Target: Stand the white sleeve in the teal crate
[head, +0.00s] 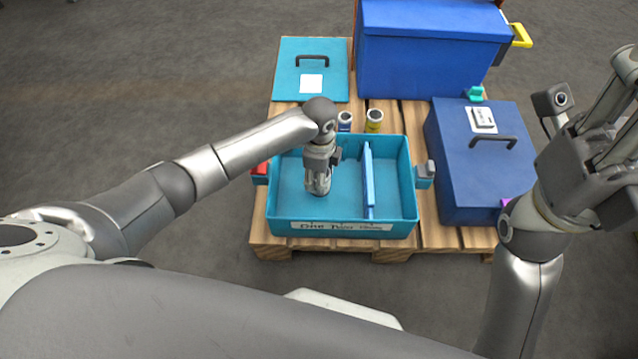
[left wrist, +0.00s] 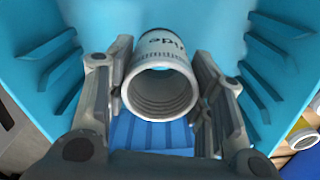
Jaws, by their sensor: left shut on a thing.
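The teal crate (head: 402,226) stands open on a pallet, with a light-blue divider (head: 368,180) splitting it. My left gripper (head: 318,188) points down into its left compartment. In the left wrist view, this gripper (left wrist: 160,105) is shut on the white sleeve (left wrist: 160,50), a short hollow tube with dark lettering and its open end facing the camera. Crate walls (left wrist: 210,15) surround it there. In the head view, the gripper mostly hides the sleeve; I cannot tell whether its lower end touches the floor. My right gripper (head: 610,130) is raised at the right edge, outside the crate.
Two small cans (head: 345,121) (head: 374,120) stand behind the crate. A flat teal lidded box (head: 290,80) is at back left, a large blue box (head: 430,60) at the back, and a blue lidded case (head: 460,180) at right. The crate's right compartment looks empty.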

